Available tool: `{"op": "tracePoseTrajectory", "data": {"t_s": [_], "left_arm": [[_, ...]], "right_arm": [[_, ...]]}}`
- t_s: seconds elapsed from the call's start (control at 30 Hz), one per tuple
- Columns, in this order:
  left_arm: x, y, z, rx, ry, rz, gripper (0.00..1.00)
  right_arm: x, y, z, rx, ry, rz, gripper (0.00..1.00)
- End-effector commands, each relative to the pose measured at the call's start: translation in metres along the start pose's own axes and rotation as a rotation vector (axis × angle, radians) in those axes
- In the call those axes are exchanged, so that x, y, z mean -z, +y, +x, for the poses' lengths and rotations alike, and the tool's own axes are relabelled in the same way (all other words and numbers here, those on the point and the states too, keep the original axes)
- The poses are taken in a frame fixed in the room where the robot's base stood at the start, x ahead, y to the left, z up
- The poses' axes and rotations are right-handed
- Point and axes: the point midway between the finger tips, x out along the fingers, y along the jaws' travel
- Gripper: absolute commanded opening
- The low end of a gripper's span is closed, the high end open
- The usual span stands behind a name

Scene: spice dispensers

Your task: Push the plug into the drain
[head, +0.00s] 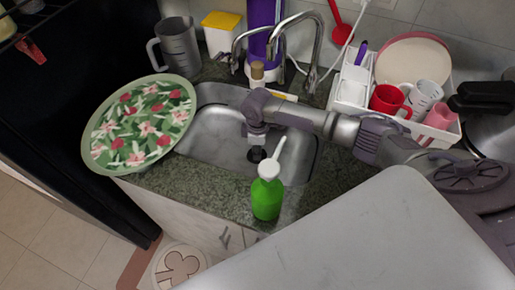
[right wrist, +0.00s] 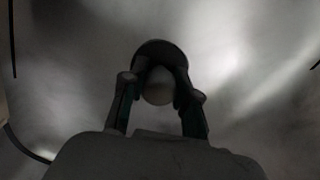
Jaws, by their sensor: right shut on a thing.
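The sink (head: 213,143) is a steel basin in the counter, in the middle of the head view. My right gripper (head: 257,147) reaches down into it from the right-hand arm. The dark plug (head: 256,155) shows just below the fingers. In the right wrist view, my right gripper (right wrist: 160,92) is shut on the plug's pale round knob (right wrist: 158,88), with a finger on each side. A dark round rim (right wrist: 160,48) shows behind the knob; I cannot tell whether it is plug or drain. The drain is not clearly visible. My left gripper is not in view.
A green soap bottle (head: 267,195) stands on the front counter edge, close to my arm. A flowered bowl (head: 140,125) overlaps the sink's left side. The faucet (head: 318,50) rises behind. A white dish rack (head: 350,90) with mugs (head: 387,98) stands at right.

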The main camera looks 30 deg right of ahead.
Motion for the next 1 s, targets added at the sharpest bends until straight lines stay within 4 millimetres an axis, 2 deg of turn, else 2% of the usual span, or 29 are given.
{"op": "tracePoseTrajectory", "data": {"t_s": [0.1,0.13,0.27,0.3,0.57,0.67,1.0], "left_arm": [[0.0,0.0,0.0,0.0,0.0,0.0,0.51],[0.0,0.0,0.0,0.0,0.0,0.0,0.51],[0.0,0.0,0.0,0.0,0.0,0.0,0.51],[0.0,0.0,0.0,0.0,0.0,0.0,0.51],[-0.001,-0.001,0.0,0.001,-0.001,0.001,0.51],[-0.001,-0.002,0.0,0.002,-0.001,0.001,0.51],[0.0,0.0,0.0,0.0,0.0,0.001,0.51]], "right_arm": [[0.0,0.0,0.0,0.0,0.0,0.0,0.0],[0.0,0.0,0.0,0.0,0.0,0.0,0.35],[0.0,0.0,0.0,0.0,0.0,0.0,0.57],[0.0,0.0,0.0,0.0,0.0,0.0,0.59],[0.0,0.0,0.0,0.0,0.0,0.0,0.59],[0.0,0.0,-0.006,-0.001,0.002,0.0,0.59],[0.0,0.001,-0.06,-0.002,0.003,0.0,0.59]]}}
